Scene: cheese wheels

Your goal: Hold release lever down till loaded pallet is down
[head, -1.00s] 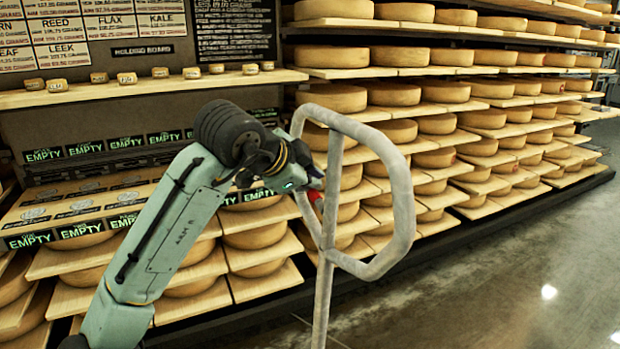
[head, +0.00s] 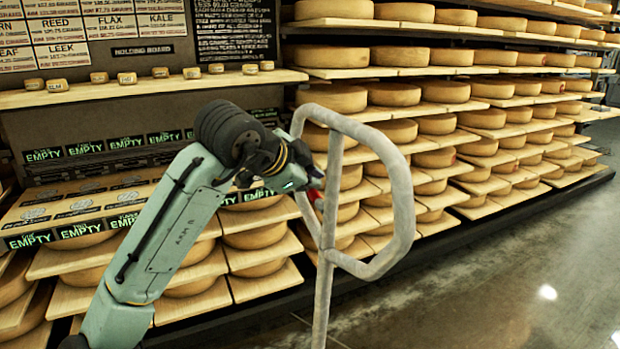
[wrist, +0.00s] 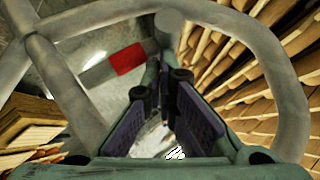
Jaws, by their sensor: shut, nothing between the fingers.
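The release lever shows as a grey bar with a red grip (wrist: 128,59) in the wrist view, inside the grey tubular handle loop (wrist: 292,105). A small part of the red grip (head: 315,195) shows in the head view beside the handle's post. My gripper (head: 308,182) is at the handle loop, next to the lever. In the wrist view, my gripper (wrist: 160,62) has its fingertips together and empty, just beside the red grip; I cannot tell whether they touch it. The loaded pallet cannot be made out in the head view.
Shelves of cheese wheels (head: 400,94) fill the back and right. A board shelf (head: 100,95) with small cheeses and EMPTY labels (head: 85,147) stand behind my arm. The handle post (head: 323,300) rises in front. Bare floor (head: 500,290) lies at the right.

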